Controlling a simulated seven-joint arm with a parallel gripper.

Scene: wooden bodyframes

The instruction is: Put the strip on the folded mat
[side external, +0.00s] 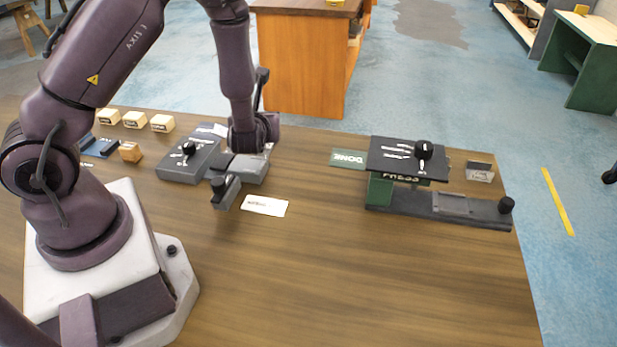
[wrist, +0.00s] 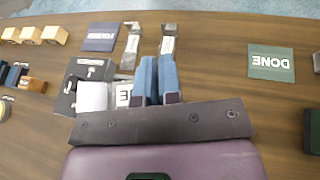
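My gripper (wrist: 158,70) points down over the bending device at the left middle of the table. Its two blue fingers lie close together in the wrist view, and I cannot tell whether anything thin is between them. In the side view my gripper's purple hand (side external: 253,134) hides the fingertips. The folded mat, a dark blue mat with white lettering (wrist: 100,36), lies flat beyond the device, with bare surface showing. It shows partly in the side view (side external: 212,129). I cannot make out the strip for certain in either view.
The grey device (side external: 185,165) with a black knob stands beside my gripper. A white label (side external: 264,206) lies in front. The press (side external: 400,178) stands right, near the green DONE mat (side external: 348,158). Wooden blocks (side external: 134,119) and blue pieces (side external: 98,147) are left. The front table is clear.

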